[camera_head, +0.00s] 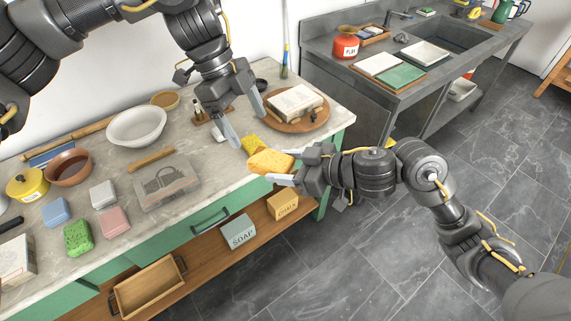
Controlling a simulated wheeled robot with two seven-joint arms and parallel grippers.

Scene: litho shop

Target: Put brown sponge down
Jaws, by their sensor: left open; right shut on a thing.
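The brown sponge, which looks orange-yellow here (268,162), is between the fingers of my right gripper (287,167), at the front edge of the stone-topped table (205,165). My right gripper is shut on it; I cannot tell whether its underside touches the tabletop. My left gripper (247,126) is above the table just behind the sponge, with its fingers spread apart and nothing between them. A smaller yellow block (250,143) lies just behind the held sponge, partly hidden by it.
A round wooden board (314,122) with a stone slab stands right of my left gripper. A clear lidded box (166,184), blue sponge (56,212), pink sponge (114,222) and green sponge (78,237) are to the left. A white bowl (136,126) stands behind. Bare tabletop lies between box and sponge.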

